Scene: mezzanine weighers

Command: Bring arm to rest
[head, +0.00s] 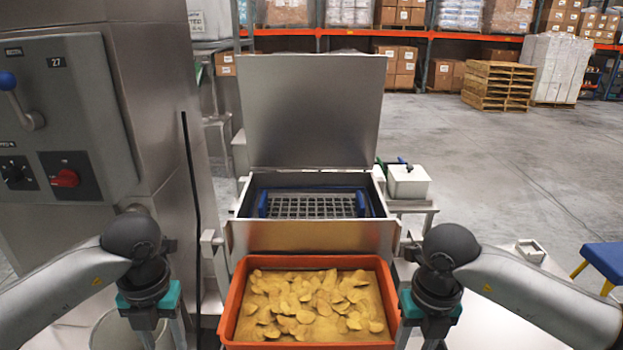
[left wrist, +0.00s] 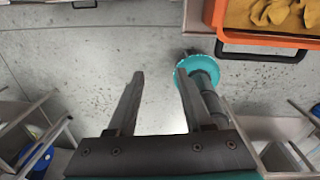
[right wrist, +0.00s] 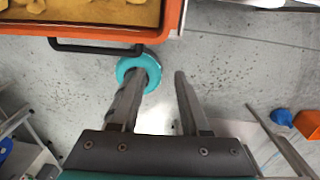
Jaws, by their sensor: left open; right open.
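My left gripper (head: 162,338) hangs pointing down at the left of the orange crate in the head view. Its two fingers are apart with nothing between them in the left wrist view (left wrist: 159,85). My right gripper (head: 420,338) hangs pointing down at the right of the crate. Its fingers are also apart and empty in the right wrist view (right wrist: 157,88). Both grippers are clear of the crate, and their fingertips run partly out of the head view at the bottom.
The orange crate (head: 240,290) holds yellow chip-like pieces. Behind it stands a steel box with its lid (head: 310,110) raised and a grid basket (head: 312,206) inside. A control cabinet (head: 65,110) stands left, a white container (head: 408,181) right. A blue stool (head: 606,262) is far right.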

